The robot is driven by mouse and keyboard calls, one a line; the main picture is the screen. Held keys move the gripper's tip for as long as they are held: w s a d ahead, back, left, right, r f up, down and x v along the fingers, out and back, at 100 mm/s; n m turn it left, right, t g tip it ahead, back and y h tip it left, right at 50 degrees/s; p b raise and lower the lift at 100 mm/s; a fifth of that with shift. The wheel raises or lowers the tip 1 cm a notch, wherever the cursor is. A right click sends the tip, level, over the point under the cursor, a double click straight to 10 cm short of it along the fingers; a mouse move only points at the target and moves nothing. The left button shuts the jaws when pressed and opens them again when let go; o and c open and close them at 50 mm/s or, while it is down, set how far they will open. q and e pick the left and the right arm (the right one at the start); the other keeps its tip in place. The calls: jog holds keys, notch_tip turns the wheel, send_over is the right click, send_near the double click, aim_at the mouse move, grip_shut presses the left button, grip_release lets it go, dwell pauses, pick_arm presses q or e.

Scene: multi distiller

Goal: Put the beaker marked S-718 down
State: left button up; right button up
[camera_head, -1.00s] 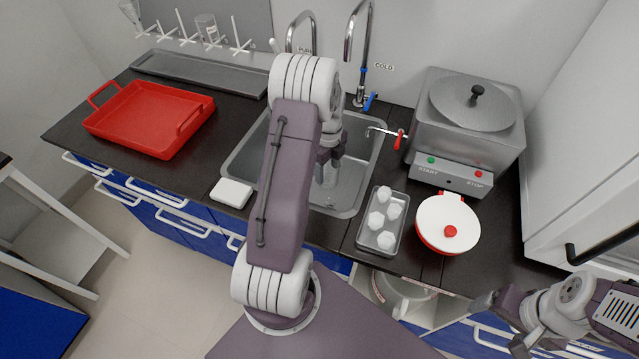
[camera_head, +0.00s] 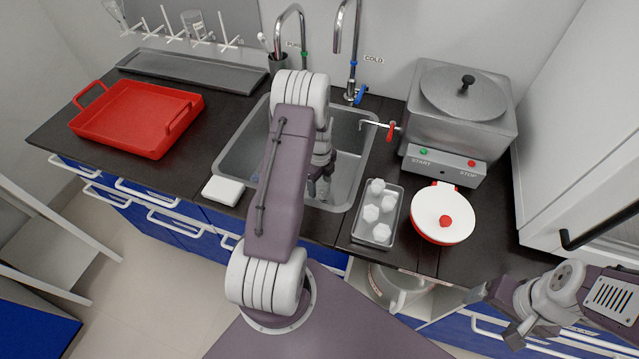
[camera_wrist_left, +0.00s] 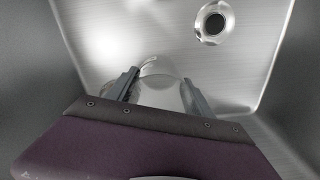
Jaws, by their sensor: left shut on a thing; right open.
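A clear glass beaker (camera_wrist_left: 160,92) is between the fingers of my left gripper (camera_wrist_left: 158,88) in the left wrist view. The gripper is shut on it, over the steel sink basin. No S-718 mark can be read. In the head view my left gripper (camera_head: 320,187) is inside the sink (camera_head: 345,165), and my own arm hides much of it; the beaker is hard to make out there. I cannot tell whether the beaker touches the sink floor. My right gripper (camera_head: 497,314) is open and empty at the lower right, in front of the counter.
The sink drain (camera_wrist_left: 212,23) is beyond the beaker. A red tray (camera_head: 135,117) stands left of the sink. A small tray of white lumps (camera_head: 377,214), a red-and-white lidded pot (camera_head: 443,213) and a steel distiller (camera_head: 460,110) stand to the right. Taps (camera_head: 355,60) rise behind.

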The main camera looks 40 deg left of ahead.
pick_arm(q)
jog(key=shift+f, duration=0.1)
jog(key=o, duration=1.4)
jog(key=shift+r, duration=0.3)
notch_tip(320, 180, up, 12)
jog(key=shift+f+p, duration=0.15)
jog(key=shift+p, duration=0.55)
